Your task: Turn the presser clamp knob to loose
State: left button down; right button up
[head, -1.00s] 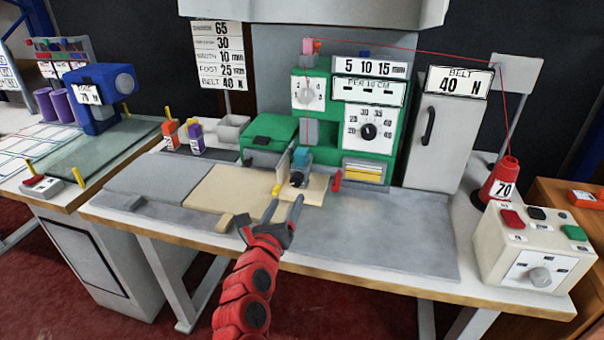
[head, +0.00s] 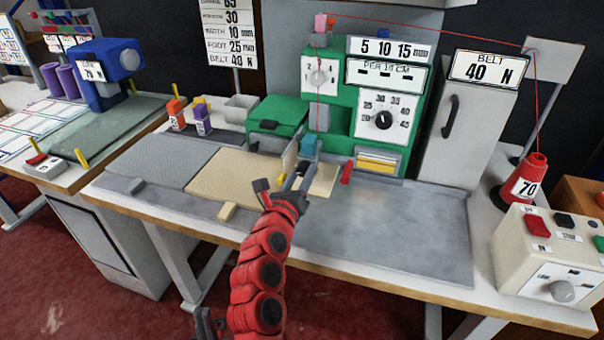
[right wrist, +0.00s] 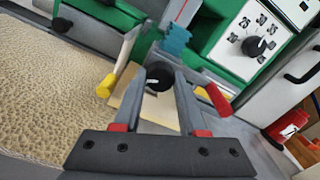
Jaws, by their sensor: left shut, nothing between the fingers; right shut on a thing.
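The black presser clamp knob (right wrist: 159,76) sits low on the front of the green machine, below a teal block (right wrist: 176,40). A pale line marks the knob's face; I cannot read any label beside it. My right gripper (right wrist: 159,84) is shut on the knob, one finger on each side. In the head view my right gripper (head: 298,176) reaches in at the machine's front and mostly hides the knob. My left gripper (head: 207,324) shows only partly at the bottom edge, shut and empty, well away from the machine.
A red lever (head: 346,172) stands just right of the knob, and a yellow-ended lever (right wrist: 106,86) to its left. Tan rug (head: 228,176) lies left of my right gripper. The grey table top (head: 400,225) at right is clear. A control box (head: 545,265) stands far right.

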grip_shut()
jog(key=shift+r+n+p, duration=0.2)
jog(key=shift+n+p, duration=0.4)
jog(key=shift+p, duration=0.3)
jog(key=shift+f, duration=0.25)
jog(key=o, duration=0.6)
grip_release()
